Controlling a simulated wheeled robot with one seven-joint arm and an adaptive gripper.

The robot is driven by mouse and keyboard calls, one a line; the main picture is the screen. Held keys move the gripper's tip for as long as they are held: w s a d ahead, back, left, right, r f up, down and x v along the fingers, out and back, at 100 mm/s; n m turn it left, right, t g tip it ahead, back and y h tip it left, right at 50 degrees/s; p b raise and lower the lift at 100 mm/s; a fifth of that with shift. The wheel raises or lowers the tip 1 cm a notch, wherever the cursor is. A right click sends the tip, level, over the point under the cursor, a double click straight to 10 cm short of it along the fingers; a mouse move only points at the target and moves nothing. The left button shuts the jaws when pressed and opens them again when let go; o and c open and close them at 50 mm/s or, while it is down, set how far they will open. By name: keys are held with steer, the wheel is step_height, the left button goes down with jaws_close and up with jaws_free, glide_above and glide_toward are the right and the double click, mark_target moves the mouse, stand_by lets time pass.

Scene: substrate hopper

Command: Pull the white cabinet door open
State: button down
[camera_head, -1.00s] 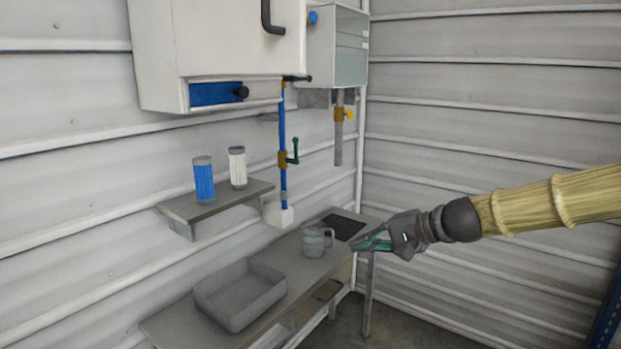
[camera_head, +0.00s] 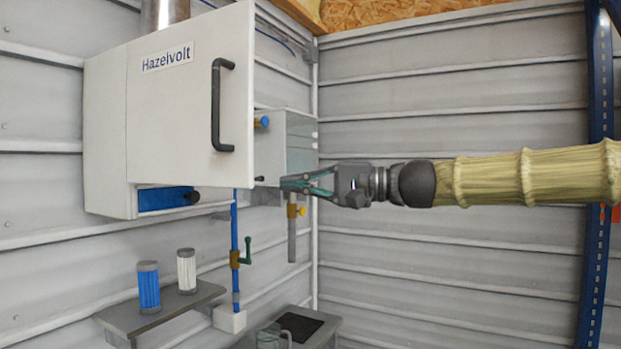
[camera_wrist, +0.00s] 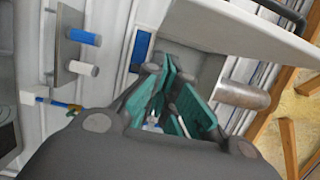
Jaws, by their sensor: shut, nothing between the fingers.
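The white cabinet (camera_head: 106,130) hangs on the left wall, lettered "Hazelvolt" on its door (camera_head: 170,120). A dark vertical bar handle (camera_head: 218,105) sits near the door's right edge. The door seems to stand out at an angle from the cabinet body, but how far is hard to tell. My gripper (camera_head: 284,184) is shut and empty, right of and below the handle, apart from it in the picture. In the wrist view, the teal fingers partly cover the cabinet; the white door (camera_wrist: 250,25) and part of the handle (camera_wrist: 282,11) show at upper right.
A grey box (camera_head: 285,145) with a blue knob is behind my gripper, with a yellow-handled valve pipe (camera_head: 292,230) below. A blue drawer (camera_head: 163,198) sits under the door. A shelf (camera_head: 160,310) holds two cartridges.

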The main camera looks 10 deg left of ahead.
steer(key=s+a+p, duration=0.3)
steer(key=a, duration=0.3)
steer(key=shift+s+a, duration=0.15)
steer(key=shift+a, duration=0.05)
steer(key=shift+s+d, duration=0.1)
steer(key=s+a+b, duration=0.1)
steer(key=s+b, duration=0.1)
steer(key=s+a+b, duration=0.1)
steer(key=s+b, duration=0.1)
steer(key=s, duration=0.1)
steer(key=s+a+b, duration=0.1)
steer(key=s+b, duration=0.2)
steer(key=shift+s, duration=0.2)
stand_by(0.3)
